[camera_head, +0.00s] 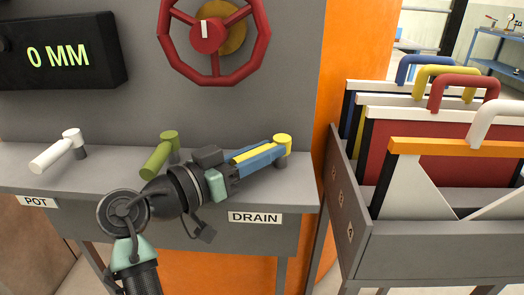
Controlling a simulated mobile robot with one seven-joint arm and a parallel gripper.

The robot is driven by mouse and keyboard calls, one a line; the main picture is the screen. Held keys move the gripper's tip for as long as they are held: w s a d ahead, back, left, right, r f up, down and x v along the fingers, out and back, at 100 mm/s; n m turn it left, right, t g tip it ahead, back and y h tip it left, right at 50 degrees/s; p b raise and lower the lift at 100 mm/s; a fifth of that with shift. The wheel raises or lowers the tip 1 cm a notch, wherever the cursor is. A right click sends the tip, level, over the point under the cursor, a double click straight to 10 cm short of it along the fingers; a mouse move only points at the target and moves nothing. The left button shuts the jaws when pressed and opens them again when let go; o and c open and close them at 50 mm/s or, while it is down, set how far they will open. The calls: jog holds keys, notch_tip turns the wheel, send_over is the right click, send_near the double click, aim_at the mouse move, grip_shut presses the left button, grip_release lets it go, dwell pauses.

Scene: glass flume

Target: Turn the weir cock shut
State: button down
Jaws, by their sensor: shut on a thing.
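Three lever cocks stand on the grey ledge. The white cock (56,152) is above the POT label (33,202). The green cock (160,156) is in the middle, its lever pointing toward the front left; no label shows for it, and my arm covers the ledge edge below it. The yellow cock (283,140) is at the right, above and right of the DRAIN label (255,218). My gripper (275,150) reaches in from the left, its blue fingers shut along both sides of the yellow lever. No label reading WEIR is visible.
A red handwheel (215,78) is on the panel above, and a display (62,50) reads 0 MM. A grey rack (400,245) at the right holds several panels with coloured handles. An orange post (352,45) stands between panel and rack.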

jog(key=c, duration=1)
grip_release()
jog(key=shift+w+d+r, duration=0.25)
jog(key=shift+d, duration=0.2)
jog(key=o, duration=0.4)
jog(key=shift+w+f, duration=0.1)
jog(key=shift+w, duration=0.05)
jog(key=v, duration=0.4)
jog(key=p+v, duration=0.1)
jog(key=v, duration=0.9)
jog(key=shift+w+a+f, duration=0.1)
jog(key=shift+a+f, duration=0.15)
